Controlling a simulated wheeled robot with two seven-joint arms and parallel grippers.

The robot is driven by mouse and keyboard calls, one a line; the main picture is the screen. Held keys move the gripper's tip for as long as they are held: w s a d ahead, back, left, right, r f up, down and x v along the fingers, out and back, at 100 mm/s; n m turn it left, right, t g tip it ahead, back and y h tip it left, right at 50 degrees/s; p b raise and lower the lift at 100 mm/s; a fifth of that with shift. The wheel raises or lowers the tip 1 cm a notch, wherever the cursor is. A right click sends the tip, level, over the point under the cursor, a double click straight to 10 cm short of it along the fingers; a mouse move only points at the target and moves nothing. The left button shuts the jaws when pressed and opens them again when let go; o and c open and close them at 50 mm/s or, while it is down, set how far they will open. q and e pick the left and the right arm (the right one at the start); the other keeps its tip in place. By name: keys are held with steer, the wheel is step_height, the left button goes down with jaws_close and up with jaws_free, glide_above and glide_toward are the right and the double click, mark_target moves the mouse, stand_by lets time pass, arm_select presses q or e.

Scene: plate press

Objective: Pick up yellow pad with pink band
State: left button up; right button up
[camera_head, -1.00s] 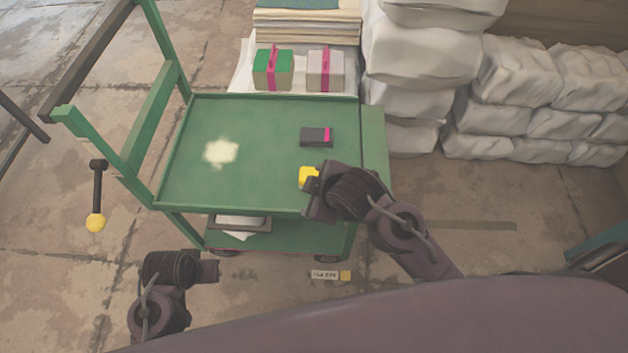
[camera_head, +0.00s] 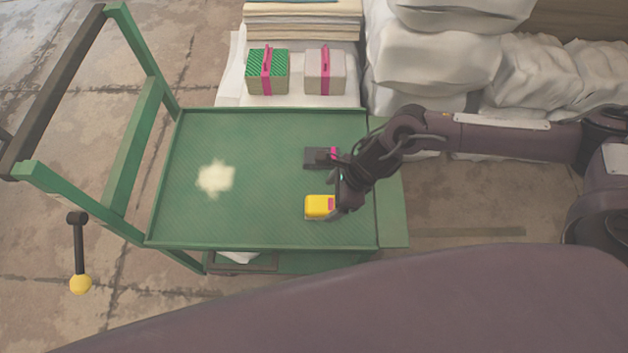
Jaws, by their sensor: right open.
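The yellow pad (camera_head: 319,206) lies on the green cart top near its front right. Its right end is partly hidden by my gripper, and its pink band does not show clearly. My right gripper (camera_head: 333,182) is open, just right of and behind the yellow pad, with its jaws between it and the dark pad. I cannot tell whether it touches the yellow pad. The dark pad with a pink band (camera_head: 314,160) lies behind, partly covered by a finger of the gripper. My left gripper is out of view.
The green cart top (camera_head: 260,225) has a raised rim and a pale powdery patch (camera_head: 215,179). A green box (camera_head: 267,74) and a grey box (camera_head: 325,73), both pink-banded, stand behind the cart. White sacks (camera_head: 435,55) pile up at the back right. The cart's left half is mostly clear.

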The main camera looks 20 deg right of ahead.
mark_target(323, 204)
steer(key=shift+w+d+f, duration=0.15)
steer(key=shift+w+d, duration=0.1)
steer(key=shift+d, duration=0.15)
steer(key=shift+s+a+f, duration=0.25)
steer(key=shift+a+f, duration=0.1)
steer(key=shift+f, duration=0.3)
steer(key=shift+a+f, duration=0.15)
steer(key=shift+f, duration=0.2)
steer(key=x, duration=0.2)
steer(key=w+x, duration=0.1)
steer(key=x, duration=0.2)
steer(key=c, duration=1.1)
